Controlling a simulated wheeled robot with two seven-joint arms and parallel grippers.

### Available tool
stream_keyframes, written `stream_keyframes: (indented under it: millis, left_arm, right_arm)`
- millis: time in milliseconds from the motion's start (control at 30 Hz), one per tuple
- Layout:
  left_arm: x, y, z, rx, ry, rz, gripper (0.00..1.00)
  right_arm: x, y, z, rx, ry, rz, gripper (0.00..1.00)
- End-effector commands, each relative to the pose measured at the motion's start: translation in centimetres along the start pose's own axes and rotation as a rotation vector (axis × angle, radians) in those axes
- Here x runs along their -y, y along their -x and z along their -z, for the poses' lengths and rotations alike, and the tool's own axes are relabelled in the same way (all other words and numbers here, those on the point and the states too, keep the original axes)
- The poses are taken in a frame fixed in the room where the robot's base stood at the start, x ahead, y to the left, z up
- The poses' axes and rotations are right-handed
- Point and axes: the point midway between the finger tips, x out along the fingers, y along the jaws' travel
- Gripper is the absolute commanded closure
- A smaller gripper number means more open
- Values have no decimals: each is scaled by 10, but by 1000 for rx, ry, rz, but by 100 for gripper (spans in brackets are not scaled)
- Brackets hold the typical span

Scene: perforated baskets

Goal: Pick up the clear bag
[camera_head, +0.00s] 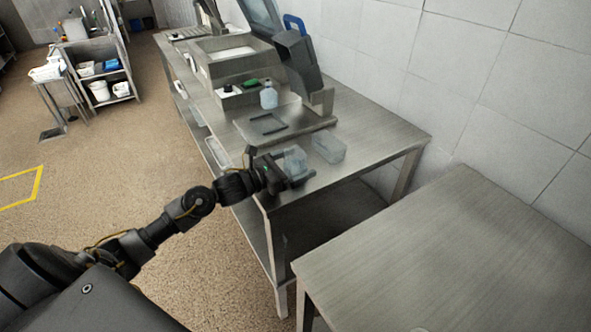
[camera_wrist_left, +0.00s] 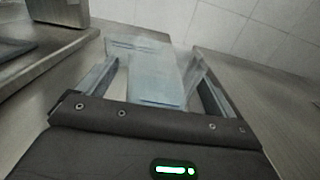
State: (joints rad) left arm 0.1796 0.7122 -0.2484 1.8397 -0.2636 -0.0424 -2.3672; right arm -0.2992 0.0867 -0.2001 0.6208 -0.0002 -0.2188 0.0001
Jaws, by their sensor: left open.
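Two clear, bluish items sit near the front end of the steel table. One clear bag (camera_head: 295,160) is at my left gripper (camera_head: 289,177), and a clear box-like item (camera_head: 329,147) lies just to its right. In the left wrist view the clear bag (camera_wrist_left: 158,76) stands between the two open fingers of my left gripper (camera_wrist_left: 155,85). I cannot tell whether the fingers touch it. My right gripper is in neither view.
The steel table (camera_head: 377,134) holds a flat tray (camera_head: 285,122), a small bottle (camera_head: 268,96) and a dark machine (camera_head: 296,62) farther back. A second, bare steel table (camera_head: 450,260) stands at the lower right. A tiled wall (camera_head: 480,70) runs along the right.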

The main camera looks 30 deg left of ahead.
Motion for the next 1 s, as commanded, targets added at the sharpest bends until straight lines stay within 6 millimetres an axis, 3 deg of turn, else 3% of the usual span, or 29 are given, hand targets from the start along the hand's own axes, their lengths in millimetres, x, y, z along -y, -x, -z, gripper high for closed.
stream_keyframes:
  millis: [233,600,1000]
  left_arm:
    - [0,-1,1,-1,0,0,10]
    - [0,-1,0,-1,0,0,58]
    - [0,-1,-8,1,-2,0,59]
  right_arm:
    - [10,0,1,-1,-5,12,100]
    - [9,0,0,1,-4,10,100]
    - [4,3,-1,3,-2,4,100]
